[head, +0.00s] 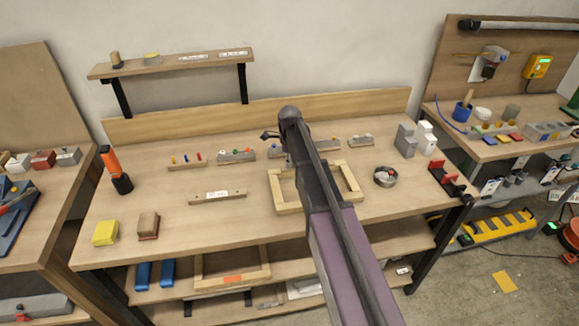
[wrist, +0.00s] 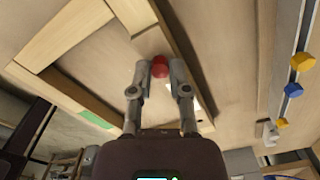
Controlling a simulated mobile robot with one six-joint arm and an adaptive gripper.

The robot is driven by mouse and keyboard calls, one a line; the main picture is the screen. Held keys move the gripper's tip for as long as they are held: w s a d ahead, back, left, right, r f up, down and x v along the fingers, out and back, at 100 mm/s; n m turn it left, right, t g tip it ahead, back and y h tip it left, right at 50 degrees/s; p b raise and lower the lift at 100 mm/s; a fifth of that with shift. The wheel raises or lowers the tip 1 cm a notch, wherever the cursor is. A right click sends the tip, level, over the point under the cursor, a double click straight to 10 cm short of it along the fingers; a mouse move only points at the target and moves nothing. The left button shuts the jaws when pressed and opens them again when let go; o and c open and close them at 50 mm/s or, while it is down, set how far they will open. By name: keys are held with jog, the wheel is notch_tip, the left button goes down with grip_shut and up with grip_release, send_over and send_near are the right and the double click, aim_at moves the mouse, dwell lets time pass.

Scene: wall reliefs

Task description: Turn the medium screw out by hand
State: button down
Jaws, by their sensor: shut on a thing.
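In the wrist view, a small red, rounded head (wrist: 160,66), which I take to be the medium screw, sits between the fingertips of my gripper (wrist: 160,72). The two grey fingers touch it from both sides, shut on it. The screw's shaft is not visible, so I cannot tell how deep it sits. In the head view my dark arm covers the fingertips and the screw. A wooden frame (head: 289,208) lies on the bench under my arm, and it also shows in the wrist view (wrist: 45,55).
A rail (wrist: 290,90) with yellow and blue heads runs along the right of the wrist view. In the head view, small holders with coloured pieces (head: 187,163) stand along the bench's back. A round dish (head: 385,177) lies right of the frame. The bench's front left holds a yellow block (head: 105,233).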

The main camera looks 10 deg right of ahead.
jog(key=shift+n, duration=0.5)
jog(key=n, duration=0.2)
jog(key=shift+n, duration=1.4)
jog(key=shift+n, duration=2.6)
jog(key=shift+n, duration=2.5)
